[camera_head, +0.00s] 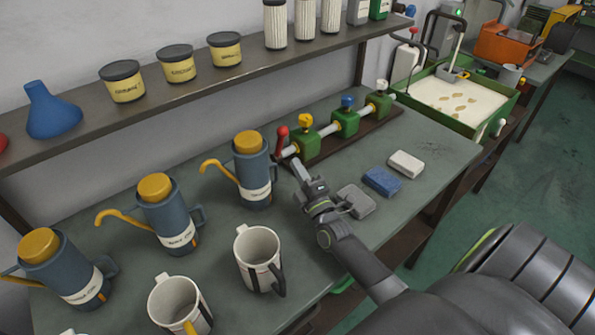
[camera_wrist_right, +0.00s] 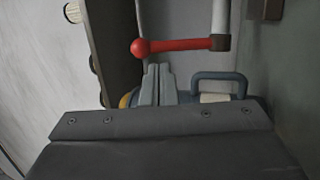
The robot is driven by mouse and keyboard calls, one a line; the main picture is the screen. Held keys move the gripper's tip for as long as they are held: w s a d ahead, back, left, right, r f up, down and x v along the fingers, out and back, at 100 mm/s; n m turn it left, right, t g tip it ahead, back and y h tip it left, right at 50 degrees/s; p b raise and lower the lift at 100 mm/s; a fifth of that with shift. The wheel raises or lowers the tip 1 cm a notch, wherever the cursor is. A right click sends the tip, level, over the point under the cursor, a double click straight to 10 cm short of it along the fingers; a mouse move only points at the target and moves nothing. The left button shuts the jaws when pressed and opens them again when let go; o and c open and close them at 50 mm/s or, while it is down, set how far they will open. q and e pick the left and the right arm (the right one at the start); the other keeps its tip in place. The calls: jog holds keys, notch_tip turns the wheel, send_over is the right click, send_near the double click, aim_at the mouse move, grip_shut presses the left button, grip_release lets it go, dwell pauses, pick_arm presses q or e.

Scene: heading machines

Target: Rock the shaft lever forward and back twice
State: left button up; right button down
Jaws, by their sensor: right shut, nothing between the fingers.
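The shaft lever (camera_head: 281,143) has a red handle with a round knob. It sits at the left end of a silver shaft (camera_head: 323,132) that runs through green blocks on a dark base. In the right wrist view the red lever (camera_wrist_right: 180,45) lies across the picture, joined at its right end to the pale shaft (camera_wrist_right: 221,15). My right gripper (camera_head: 299,169) is shut and empty, just in front of the lever and apart from it in the head view. Its fingers (camera_wrist_right: 157,84) show below the red handle in the wrist view. My left gripper is not in view.
A blue oil can (camera_head: 253,175) with a yellow cap stands left of the lever, with others further left. Mugs (camera_head: 259,257) stand in front. Grey, blue and white blocks (camera_head: 382,181) lie right of my gripper. A shelf (camera_head: 200,90) runs behind.

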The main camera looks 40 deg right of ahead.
aim_at(282, 141)
jog(key=x, duration=0.6)
jog(key=shift+w, duration=0.2)
